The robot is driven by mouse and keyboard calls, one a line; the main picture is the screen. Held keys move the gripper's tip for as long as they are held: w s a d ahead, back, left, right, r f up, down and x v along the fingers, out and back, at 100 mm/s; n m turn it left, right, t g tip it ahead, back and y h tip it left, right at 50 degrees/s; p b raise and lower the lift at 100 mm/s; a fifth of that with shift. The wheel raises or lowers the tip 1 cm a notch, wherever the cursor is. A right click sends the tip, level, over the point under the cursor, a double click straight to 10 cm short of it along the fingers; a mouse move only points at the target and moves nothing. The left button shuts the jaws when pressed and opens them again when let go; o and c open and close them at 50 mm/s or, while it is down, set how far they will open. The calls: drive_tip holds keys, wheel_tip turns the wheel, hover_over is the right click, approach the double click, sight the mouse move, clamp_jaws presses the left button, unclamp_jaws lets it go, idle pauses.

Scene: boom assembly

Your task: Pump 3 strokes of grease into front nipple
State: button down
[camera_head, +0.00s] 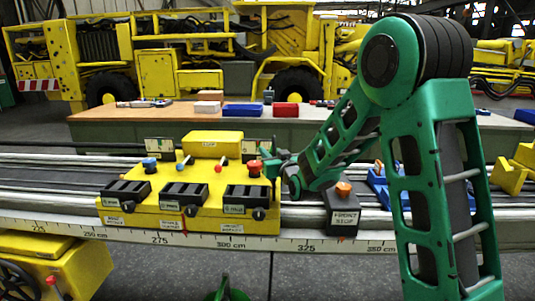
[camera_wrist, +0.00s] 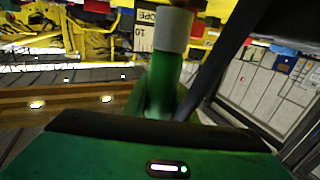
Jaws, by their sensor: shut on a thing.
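My gripper (camera_head: 268,162) is at the right end of a yellow block (camera_head: 190,212), close to a red knob (camera_head: 254,168). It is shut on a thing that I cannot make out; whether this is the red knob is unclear. In the wrist view, a green shaft with a grey cylindrical end (camera_wrist: 174,30) rises from my green gripper body, beside a dark diagonal bar (camera_wrist: 222,62). A dark box with an orange top (camera_head: 342,210), to the right of the block, has a label starting with "FRONT". I cannot identify a grease nipple.
The yellow block carries several black trays (camera_head: 183,194), a blue knob (camera_head: 150,165) and small levers. It sits on a rail with a numbered scale (camera_head: 230,242). A blue part (camera_head: 380,187) lies at right. A workbench (camera_head: 180,112) and yellow machines stand behind.

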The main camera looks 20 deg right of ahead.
drive_tip(key=shift+f, duration=1.05)
idle(0.9)
drive_tip(key=c, duration=1.4)
unclamp_jaws()
